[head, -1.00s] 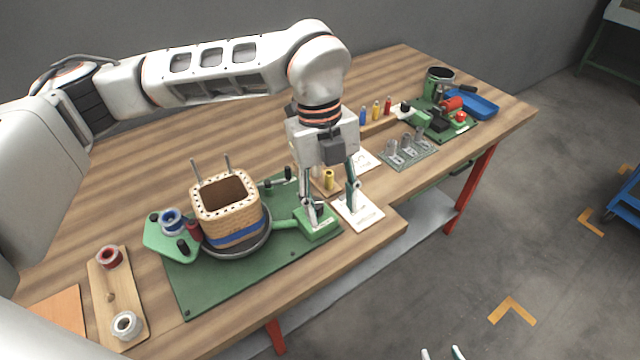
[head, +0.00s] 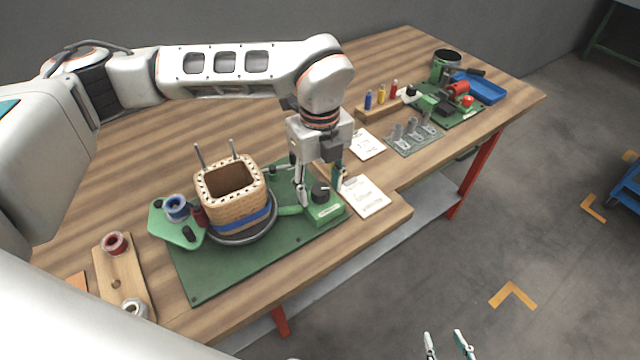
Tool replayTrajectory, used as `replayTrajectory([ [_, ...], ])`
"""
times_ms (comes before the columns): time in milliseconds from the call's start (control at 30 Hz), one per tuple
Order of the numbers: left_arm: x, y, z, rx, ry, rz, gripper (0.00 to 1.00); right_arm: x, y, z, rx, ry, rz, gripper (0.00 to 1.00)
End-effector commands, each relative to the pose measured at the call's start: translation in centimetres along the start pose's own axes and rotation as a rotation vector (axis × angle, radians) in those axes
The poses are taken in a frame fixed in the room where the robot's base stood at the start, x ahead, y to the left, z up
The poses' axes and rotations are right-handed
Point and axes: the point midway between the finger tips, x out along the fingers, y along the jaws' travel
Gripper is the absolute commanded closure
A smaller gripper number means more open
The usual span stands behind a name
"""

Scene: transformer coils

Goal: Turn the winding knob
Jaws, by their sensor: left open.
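The winding knob (head: 320,192) is black with a light pointer mark. It sits on a small green control box (head: 326,213) at the right end of the green winding base (head: 215,272). My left gripper (head: 320,191) points down at the knob with its fingers spread, one on each side. The knob shows between the fingers; whether they touch it cannot be told. A square wooden coil (head: 238,208) with a blue band stands on the round turntable left of the box. My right gripper (head: 447,346) is at the bottom edge, over the floor, fingers apart and empty.
A wooden board with a red spool (head: 115,243) and a white spool (head: 134,308) lies at front left. White cards (head: 367,196) lie right of the control box. A blue tray (head: 480,88) is at the far right.

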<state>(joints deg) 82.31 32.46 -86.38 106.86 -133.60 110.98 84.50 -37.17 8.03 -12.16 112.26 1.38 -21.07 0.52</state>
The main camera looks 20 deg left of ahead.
Motion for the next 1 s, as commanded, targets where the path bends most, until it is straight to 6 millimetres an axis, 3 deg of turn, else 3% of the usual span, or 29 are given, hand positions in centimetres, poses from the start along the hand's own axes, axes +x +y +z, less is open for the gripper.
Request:
replayTrajectory([
  [233,0.04,-0.02,-0.01,0.0,0.0,0.0,0.58,-0.01,0.02,-0.06,0.0,0.001,0.0,0.6],
  [367,0.03,-0.02,-0.01,0.001,0.0,0.0,0.92,-0.02,0.03,-0.16,0.0,0.003,0.001,0.6],
  [400,0.03,-0.02,-0.01,0.001,0.0,0.0,0.94,-0.03,0.04,-0.19,0.0,0.003,0.001,0.6],
  [733,-0.02,-0.02,0.0,0.03,-0.001,-0.001,0.94,-0.06,0.05,-0.34,0.0,0.005,0.001,0.6],
  [1000,-0.13,-0.06,0.03,0.177,-0.002,-0.001,0.94,-0.14,0.08,-0.53,0.0,0.006,0.001,0.6],
])
